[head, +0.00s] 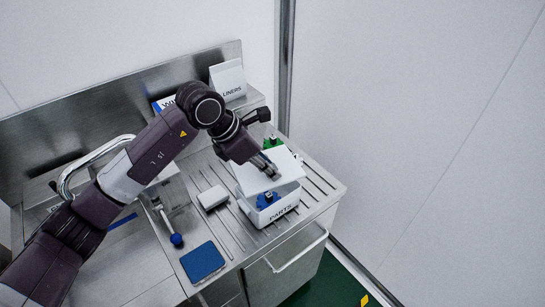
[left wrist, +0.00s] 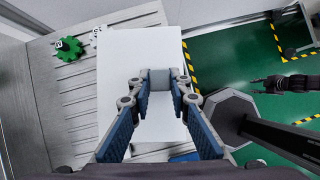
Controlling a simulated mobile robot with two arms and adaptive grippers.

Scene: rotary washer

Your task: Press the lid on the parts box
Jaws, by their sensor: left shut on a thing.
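The white parts box (head: 272,213), marked PARTS, stands on the ribbed drainboard, with a blue gear (head: 267,200) inside. The flat white lid (head: 286,166) is above the box and tilted, with a gap at the front through which the gear shows. My left gripper (head: 268,169) is shut on the lid's small grey grip block. In the left wrist view, the fingers (left wrist: 161,82) pinch this block on the lid (left wrist: 135,50), which hides most of the box. My right gripper (left wrist: 268,84) shows small and dark at the right, away from the lid; its opening is unclear.
A green gear (head: 272,142) lies behind the box. A white block (head: 212,197) and a blue pad (head: 202,261) lie left of it, near a blue-tipped tool (head: 176,239). A LINERS box (head: 228,80) stands at the back. A drawer handle (head: 297,254) projects in front.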

